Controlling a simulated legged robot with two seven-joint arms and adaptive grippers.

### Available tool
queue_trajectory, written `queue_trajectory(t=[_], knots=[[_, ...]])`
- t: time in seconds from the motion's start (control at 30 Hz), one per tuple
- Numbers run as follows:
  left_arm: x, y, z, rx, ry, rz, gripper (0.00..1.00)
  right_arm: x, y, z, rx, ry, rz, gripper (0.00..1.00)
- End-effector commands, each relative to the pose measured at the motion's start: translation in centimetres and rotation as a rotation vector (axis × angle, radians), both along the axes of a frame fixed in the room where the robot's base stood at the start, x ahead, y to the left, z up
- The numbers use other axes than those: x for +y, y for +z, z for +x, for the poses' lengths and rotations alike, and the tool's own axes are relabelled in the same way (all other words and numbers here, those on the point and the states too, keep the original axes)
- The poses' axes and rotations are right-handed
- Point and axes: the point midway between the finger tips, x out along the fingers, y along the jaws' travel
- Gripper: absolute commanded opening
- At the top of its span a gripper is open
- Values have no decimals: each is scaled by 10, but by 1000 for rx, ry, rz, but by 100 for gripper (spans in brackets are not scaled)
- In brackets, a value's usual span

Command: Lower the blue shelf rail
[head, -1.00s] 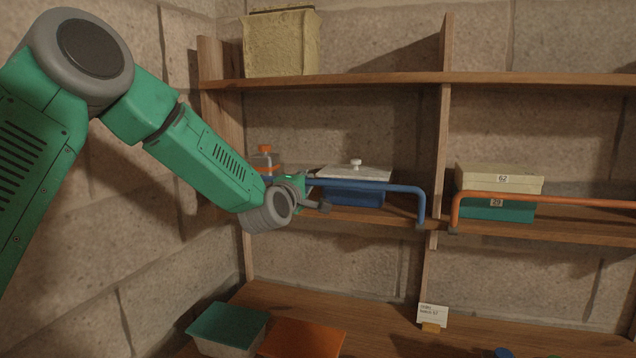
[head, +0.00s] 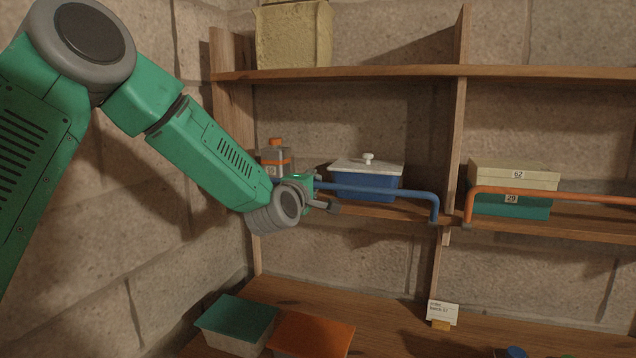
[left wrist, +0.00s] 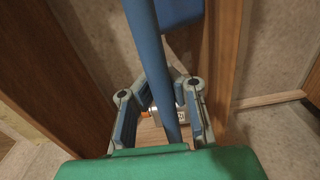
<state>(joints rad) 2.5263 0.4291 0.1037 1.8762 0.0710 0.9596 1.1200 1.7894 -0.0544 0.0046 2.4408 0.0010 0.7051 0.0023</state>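The blue shelf rail (head: 385,190) runs along the front of the middle shelf, in front of a blue box with a white lid, and bends down at its right end to a foot at the shelf edge. My left gripper (head: 326,193) is at its left part, one finger above and one below. In the left wrist view the rail (left wrist: 150,62) passes between the two spread fingers (left wrist: 160,100). The fingers look open around it; whether one touches it I cannot tell. My right gripper is not in view.
The blue box (head: 366,186) and a jar with an orange cap (head: 275,158) stand behind the rail. An orange rail (head: 560,194) fronts the right bay with stacked boxes (head: 513,176). Lidded boxes (head: 238,318) and a card (head: 443,312) are on the lower board.

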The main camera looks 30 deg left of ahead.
Motion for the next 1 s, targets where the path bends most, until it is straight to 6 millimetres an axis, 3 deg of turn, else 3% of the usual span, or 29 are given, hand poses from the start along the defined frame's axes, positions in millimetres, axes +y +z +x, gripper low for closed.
queue_trajectory(t=[0.53,1.0], knots=[[-6,-16,-28,-11,4,1,0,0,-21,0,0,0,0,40],[-18,-45,-44,-9,0,2,0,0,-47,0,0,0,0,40]])
